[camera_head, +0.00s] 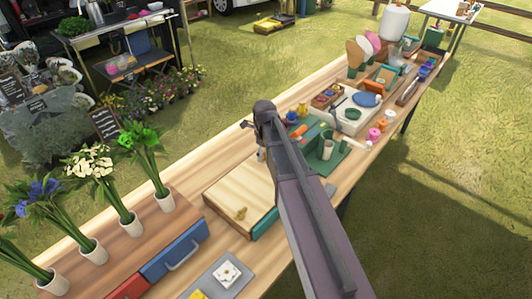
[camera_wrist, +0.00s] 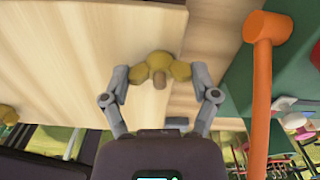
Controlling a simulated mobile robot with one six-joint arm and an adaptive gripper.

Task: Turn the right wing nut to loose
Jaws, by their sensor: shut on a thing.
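The right wing nut (camera_wrist: 157,64) is brass-yellow with rounded wings and sits on a threaded stud at the edge of a pale wooden board (camera_head: 222,192). My gripper (camera_wrist: 160,75) is around it in the wrist view, one finger at each wing, shut on it. In the head view my arm hides this wing nut and most of the gripper. A second, left wing nut (camera_head: 240,213) stands on the board's near left part. It also shows at the left edge of the wrist view (camera_wrist: 7,112).
An orange mallet (camera_wrist: 262,70) lies close to the right of my gripper, on a green mat (camera_wrist: 285,15). Tools and pots crowd the table beyond the arm.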

